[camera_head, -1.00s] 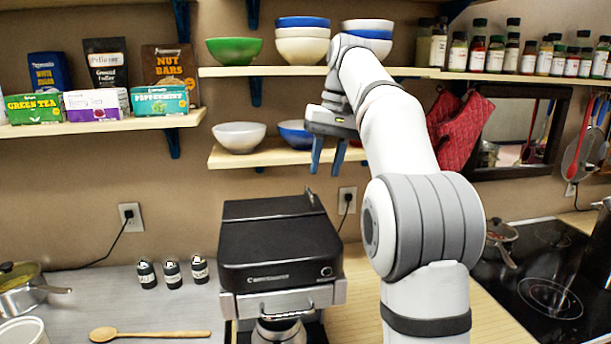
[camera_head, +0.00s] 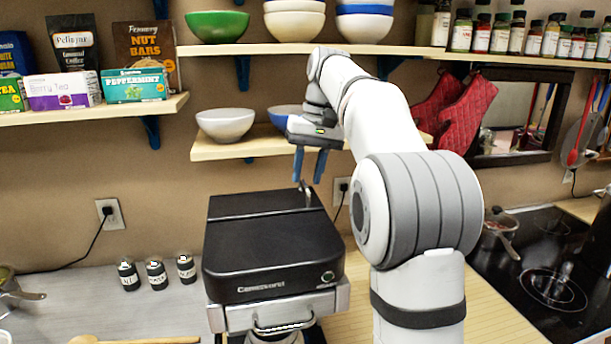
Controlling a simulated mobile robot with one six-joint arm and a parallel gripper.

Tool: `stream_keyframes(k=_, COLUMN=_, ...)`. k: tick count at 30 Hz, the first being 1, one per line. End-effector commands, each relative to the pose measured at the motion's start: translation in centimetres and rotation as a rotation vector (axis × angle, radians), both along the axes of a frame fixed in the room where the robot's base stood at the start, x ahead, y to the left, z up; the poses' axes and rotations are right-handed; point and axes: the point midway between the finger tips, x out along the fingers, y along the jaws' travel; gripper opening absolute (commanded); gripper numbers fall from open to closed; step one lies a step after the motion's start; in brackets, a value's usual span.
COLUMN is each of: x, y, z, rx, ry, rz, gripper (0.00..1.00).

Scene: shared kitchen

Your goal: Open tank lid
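The coffee machine (camera_head: 270,255) stands on the counter at the lower middle, with a black top and a silver front. The tank lid looks like the black panel (camera_head: 262,203) at the back of its top, and it lies flat. A small upright piece (camera_head: 306,193) sticks up at the lid's back right corner. My gripper (camera_head: 309,166) has two blue fingers pointing down, spread apart with nothing between them. It is above the back right of the machine, and the fingertips appear just above the upright piece. I cannot tell the exact gap in depth.
A low shelf (camera_head: 205,150) with a white bowl (camera_head: 225,124) and a blue bowl is just behind my gripper. Three small dark jars (camera_head: 157,274) stand left of the machine. A stove (camera_head: 545,270) is at the right.

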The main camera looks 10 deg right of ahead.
Motion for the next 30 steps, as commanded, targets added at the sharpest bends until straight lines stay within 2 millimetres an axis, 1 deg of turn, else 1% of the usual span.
stream_keyframes(k=4, x=-0.05, y=0.18, z=-0.6, rx=0.0, ry=0.0, rz=0.001, gripper=0.31)
stream_keyframes(k=11, x=-0.03, y=0.23, z=-0.62, rx=0.0, ry=0.0, rz=0.002, gripper=0.31)
stream_keyframes(k=22, x=-0.02, y=0.27, z=-0.61, rx=0.0, ry=-0.001, rz=0.003, gripper=0.0)
stream_keyframes(k=30, x=-0.02, y=0.3, z=-0.6, rx=0.0, ry=-0.001, rz=0.004, gripper=0.0)
